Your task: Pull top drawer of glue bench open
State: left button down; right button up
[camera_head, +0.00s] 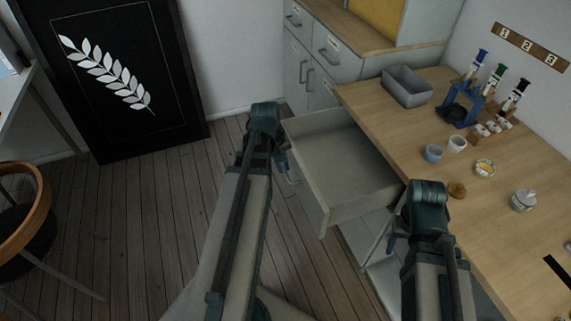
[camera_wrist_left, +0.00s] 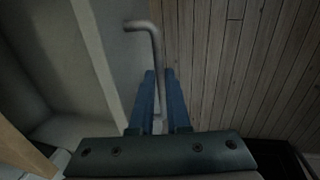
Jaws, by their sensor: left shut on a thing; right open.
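The grey top drawer (camera_head: 345,165) of the glue bench (camera_head: 395,125) stands well out from under the wooden top, and its inside looks empty. Its front panel (camera_head: 308,185) faces the left arm. My left gripper (camera_head: 287,168) is at the outer side of that panel, shut on the drawer's metal handle (camera_wrist_left: 156,45). In the left wrist view its blue fingers (camera_wrist_left: 160,95) lie on both sides of the handle bar. My right gripper (camera_head: 391,243) is open and empty at the bench's front edge, right of the drawer; its fingers are mostly hidden.
A grey cabinet (camera_head: 325,60) stands behind. The plank floor (camera_head: 140,220) at left is mostly clear, with a chair (camera_head: 25,220) at the edge.

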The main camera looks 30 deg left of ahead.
pick_arm(q)
jog(key=c, duration=1.2)
grip_release()
jog(key=shift+o, duration=0.2)
jog(key=shift+r, duration=0.1)
notch_tip(320, 180, up, 13)
jog(key=s+a+p, duration=0.1)
jog(key=s+p, duration=0.1)
jog(key=p, duration=1.1)
jog(key=shift+a+r, duration=0.15)
jog(key=shift+a, duration=0.2)
jog(key=shift+d, duration=0.1)
jog(key=s+d+m+g+y, duration=0.1)
jog(key=d+m, duration=0.6)
jog(key=d, duration=0.8)
jog(key=s+d+m+g+y+p, duration=0.1)
jog(key=s+d+m, duration=0.3)
jog(key=d, duration=1.1)
jog(key=m, duration=0.3)
jog(key=shift+s+d+r+y, duration=0.15)
jog(key=shift+s+r+y, duration=0.15)
jog(key=shift+s+y, duration=0.1)
